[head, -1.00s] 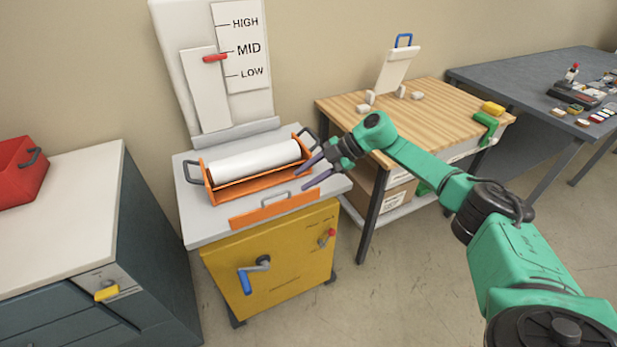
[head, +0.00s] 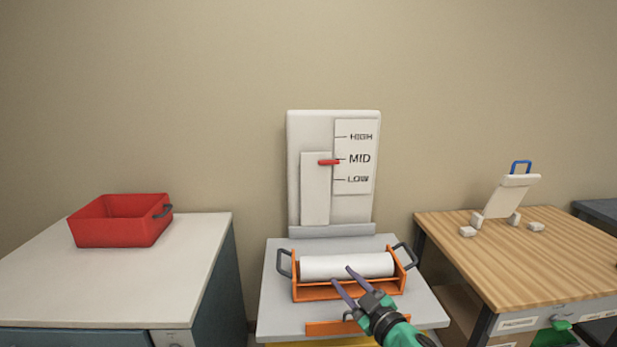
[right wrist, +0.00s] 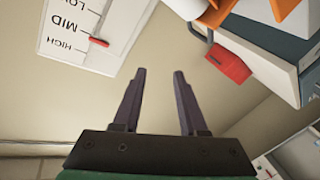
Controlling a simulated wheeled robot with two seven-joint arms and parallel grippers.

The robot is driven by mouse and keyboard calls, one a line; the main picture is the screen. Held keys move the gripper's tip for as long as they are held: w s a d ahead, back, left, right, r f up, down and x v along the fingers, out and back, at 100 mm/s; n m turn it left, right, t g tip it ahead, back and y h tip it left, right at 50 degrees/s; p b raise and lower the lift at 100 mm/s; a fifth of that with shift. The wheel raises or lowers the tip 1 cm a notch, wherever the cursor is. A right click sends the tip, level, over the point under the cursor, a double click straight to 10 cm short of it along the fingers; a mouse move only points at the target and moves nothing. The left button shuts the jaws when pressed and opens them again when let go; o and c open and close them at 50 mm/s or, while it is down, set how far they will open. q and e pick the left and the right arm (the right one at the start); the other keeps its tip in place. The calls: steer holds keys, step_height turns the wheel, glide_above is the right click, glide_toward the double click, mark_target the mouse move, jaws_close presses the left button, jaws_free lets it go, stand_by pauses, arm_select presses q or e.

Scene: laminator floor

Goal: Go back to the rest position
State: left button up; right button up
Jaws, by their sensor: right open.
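My right gripper (head: 341,279) is at the lower middle of the head view, its fingers in front of the orange roll tray (head: 310,293) and the white roll (head: 330,266). The fingers are spread with nothing between them. In the right wrist view the gripper (right wrist: 157,72) is also open and empty, with wall behind the gap. I cannot tell from the head view whether the fingers touch the tray. My left gripper is not in view.
A scale panel (head: 354,190) with a red pointer (head: 328,162) near MID stands behind the tray. A red bin (head: 120,222) sits on the left cabinet (head: 60,290). A wooden table (head: 560,250) with a tilted white stand (head: 508,198) is at right.

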steer(key=s+d+f+m+g+h, duration=0.5)
steer(key=s+d+f+m+h, duration=0.3)
steer(key=s+d+f, duration=0.25)
steer(key=s+d+f+g, duration=0.2)
steer(key=s+f+g, duration=0.2)
steer(key=s, duration=0.6)
steer(key=s+d+f+g, duration=0.1)
steer(key=s+f+g, duration=0.2)
steer(key=s, duration=0.6)
step_height(320, 180, down, 23)
steer(key=s+g, duration=0.2)
steer(key=s+d+f, duration=0.3)
steer(key=s+f, duration=1.1)
steer(key=s, duration=0.2)
steer(key=shift+s+d+f+g, duration=0.2)
steer(key=shift+s+g, duration=0.1)
steer(key=shift+g, duration=0.1)
